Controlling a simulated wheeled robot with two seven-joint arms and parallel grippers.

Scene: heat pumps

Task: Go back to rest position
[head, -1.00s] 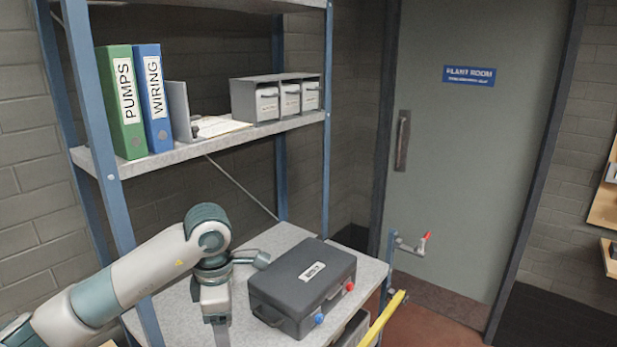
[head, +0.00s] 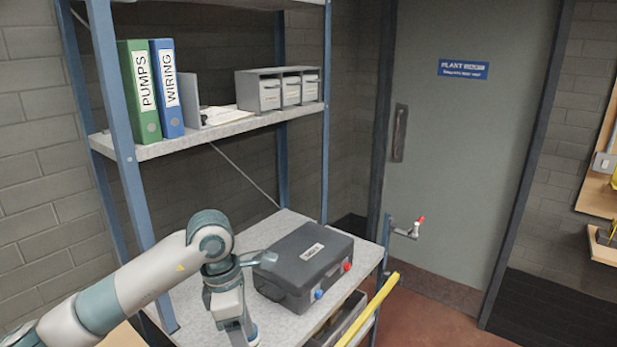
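My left arm comes in from the lower left. My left gripper (head: 243,336) points down beside the dark grey case, over the left part of the lower shelf. Its fingertips are near the bottom edge of the picture, and I cannot tell whether they are apart. The dark grey case (head: 306,262) lies shut on the lower shelf (head: 285,226), with a white label on its lid and blue and red knobs on its front. A grey part of my arm comes close to its left side. My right gripper is not in view.
A blue-post shelving rack holds a green binder (head: 140,93), a blue binder (head: 166,90) and a grey drawer unit (head: 279,90) on its upper shelf. A rack post (head: 128,160) stands close to my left arm. A yellow bar (head: 368,309) and a red-handled valve (head: 408,230) are right of the rack.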

